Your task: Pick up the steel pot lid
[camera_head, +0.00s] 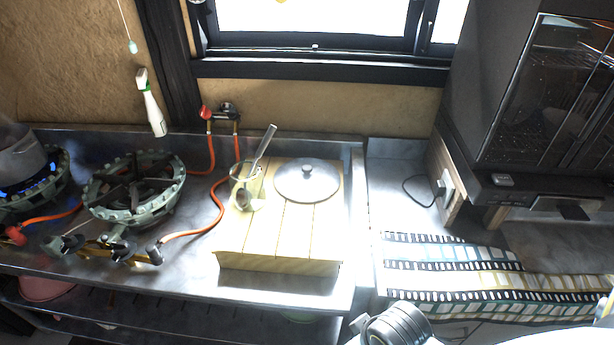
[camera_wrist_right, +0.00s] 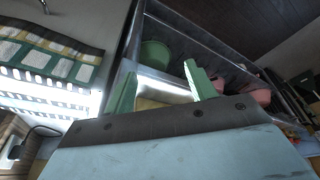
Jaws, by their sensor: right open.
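The steel pot lid (camera_head: 307,185), round with a knob on top, lies on the far right part of a pale slatted wooden stand (camera_head: 280,235) in the head view. I cannot make out the lid in the right wrist view. My right gripper (camera_wrist_right: 161,84) shows two green fingers spread apart with nothing held between them. It is away from the lid; part of my right arm shows at the bottom right of the head view. My left gripper is not in view.
A glass jar with a utensil (camera_head: 247,187) stands left of the lid. Gas burners (camera_head: 133,187) with orange hoses and a pot (camera_head: 20,158) are further left. A patterned cloth (camera_head: 450,268) lies right. A dark cabinet (camera_head: 550,90) overhangs the right counter. A green bowl (camera_wrist_right: 154,54) sits on the lower shelf.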

